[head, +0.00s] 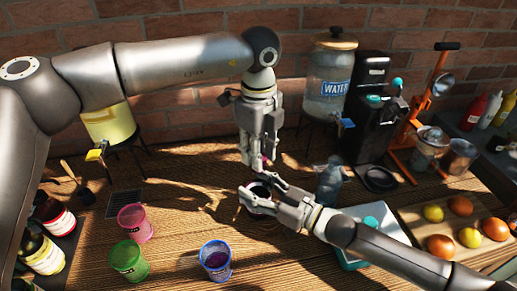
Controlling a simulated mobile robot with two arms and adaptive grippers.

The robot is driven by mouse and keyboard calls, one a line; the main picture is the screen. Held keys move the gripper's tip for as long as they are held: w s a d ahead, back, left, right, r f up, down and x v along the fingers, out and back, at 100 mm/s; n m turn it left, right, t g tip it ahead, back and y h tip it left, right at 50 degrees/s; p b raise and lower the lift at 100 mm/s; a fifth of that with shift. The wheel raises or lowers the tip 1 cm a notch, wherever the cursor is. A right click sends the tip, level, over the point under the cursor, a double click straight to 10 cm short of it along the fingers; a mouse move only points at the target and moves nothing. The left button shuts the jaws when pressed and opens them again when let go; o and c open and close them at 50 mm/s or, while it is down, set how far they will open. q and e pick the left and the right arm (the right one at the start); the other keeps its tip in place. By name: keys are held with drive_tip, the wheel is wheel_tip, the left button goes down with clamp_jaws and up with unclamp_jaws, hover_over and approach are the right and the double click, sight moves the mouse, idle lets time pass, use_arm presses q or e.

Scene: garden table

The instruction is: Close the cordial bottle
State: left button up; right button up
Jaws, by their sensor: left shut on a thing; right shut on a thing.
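My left gripper (255,162) comes down from above, near the middle of the table, with its fingers pointing down. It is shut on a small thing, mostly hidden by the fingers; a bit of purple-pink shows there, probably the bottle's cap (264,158). My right gripper (258,192) reaches in from the lower right, just below the left one. It is shut around a dark, round-looking thing, probably the cordial bottle (259,189), mostly hidden by the fingers. The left fingertips are close above it. I cannot tell whether cap and bottle touch.
Pink (135,222), green (129,261) and blue (215,259) cups stand front left. A clear bottle (329,184) stands right of my grippers, before a water dispenser (331,85) and black coffee machine (371,120). A fruit board (418,217) lies right.

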use_arm(q)
drive_tip(key=shift+f, duration=0.6)
idle(0.3)
